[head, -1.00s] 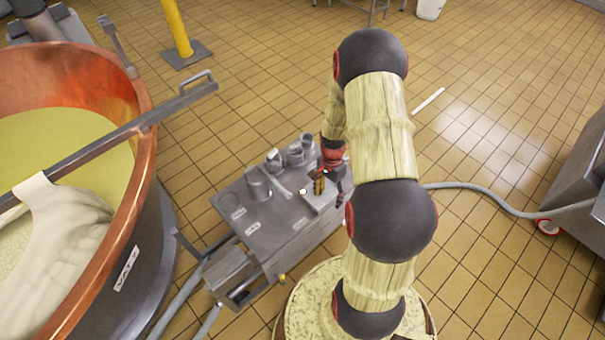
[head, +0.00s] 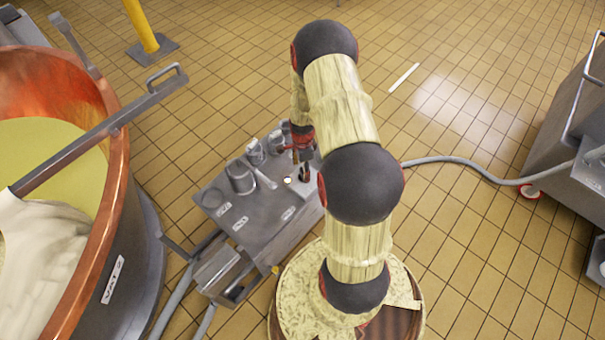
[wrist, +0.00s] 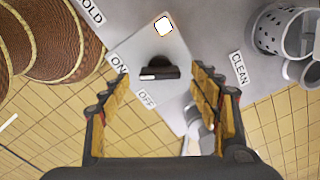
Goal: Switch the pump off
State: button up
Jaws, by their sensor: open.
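The pump switch is a black bar-shaped knob (wrist: 160,71) on a pale plate of the grey pump cart (head: 254,222). In the wrist view the bar lies roughly crosswise, its left end towards the ON label (wrist: 118,63). The OFF label (wrist: 147,98) is below the knob in that view. Contact is not visible. In the head view my gripper (head: 300,156) hangs over the cart's far right end.
Metal cups (head: 240,178) and a perforated container (wrist: 272,30) stand on the cart close to the switch. A copper vat (head: 118,170) is on the left. A grey hose (head: 475,170) crosses the floor to a steel unit (head: 560,130) on the right. Tiled floor beyond is mostly open.

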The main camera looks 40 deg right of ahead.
notch_tip(320, 180, down, 3)
jog(key=shift+r+b, duration=0.2)
jog(key=shift+b, duration=0.1)
jog(key=c, duration=0.3)
jog(key=c, duration=0.8)
jog(key=shift+c, duration=0.3)
jog(key=shift+r+n, duration=0.1)
jog(key=shift+n, duration=0.3)
jog(key=n+p, duration=0.2)
jog(key=n, duration=0.3)
jog(key=shift+p, duration=0.35)
jog(key=n+p, duration=0.1)
jog(key=n, duration=0.5)
